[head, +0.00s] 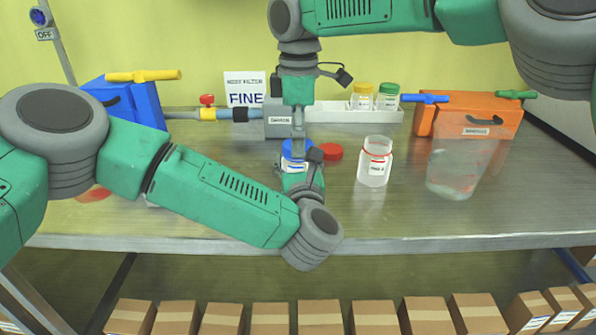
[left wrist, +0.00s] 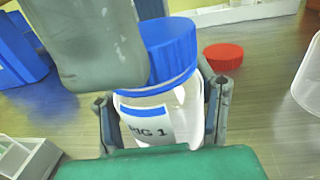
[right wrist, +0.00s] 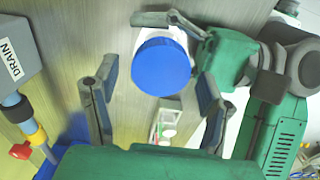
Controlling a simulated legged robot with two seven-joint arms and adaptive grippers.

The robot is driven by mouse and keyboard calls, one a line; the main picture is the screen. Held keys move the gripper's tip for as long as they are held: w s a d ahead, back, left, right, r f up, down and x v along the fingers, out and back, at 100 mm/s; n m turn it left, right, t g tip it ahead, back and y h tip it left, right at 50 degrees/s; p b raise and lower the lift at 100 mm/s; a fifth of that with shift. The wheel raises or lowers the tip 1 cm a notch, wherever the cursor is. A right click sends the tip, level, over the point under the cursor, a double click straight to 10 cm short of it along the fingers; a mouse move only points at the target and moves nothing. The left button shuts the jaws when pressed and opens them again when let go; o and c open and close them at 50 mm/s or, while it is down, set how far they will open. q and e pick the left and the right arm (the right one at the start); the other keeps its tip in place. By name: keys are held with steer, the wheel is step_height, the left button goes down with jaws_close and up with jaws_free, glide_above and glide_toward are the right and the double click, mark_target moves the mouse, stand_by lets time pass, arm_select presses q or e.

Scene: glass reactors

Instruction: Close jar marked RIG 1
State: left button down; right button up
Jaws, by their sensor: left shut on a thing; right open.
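The jar (left wrist: 160,115) is white with a blue-edged label, and "IG 1" is readable in the left wrist view. Its blue lid (left wrist: 170,48) sits on its mouth; I cannot tell how tight it is. My left gripper (left wrist: 163,115) is shut around the jar body, one finger on each side. My right gripper (right wrist: 155,75) is open above the lid, pointing down. In the right wrist view the blue lid (right wrist: 162,66) lies between and beyond its fingers. In the head view the jar's lid (head: 293,150) is partly hidden by my grippers.
A red lid (head: 331,151) lies on the table (head: 440,225) just right of the jar. An open jar with a red ring (head: 375,163) and a clear beaker (head: 455,172) stand further right. A grey DRAIN block (head: 278,128) and a white rack (head: 345,114) are behind.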

steer(key=shift+f, duration=0.7)
steer(key=c, duration=1.2)
steer(key=m, duration=1.2)
steer(key=o, duration=1.3)
steer(key=shift+c, duration=0.2)
arm_select(q)
steer(key=shift+f, duration=0.1)
arm_select(e)
steer(key=shift+r, duration=0.1)
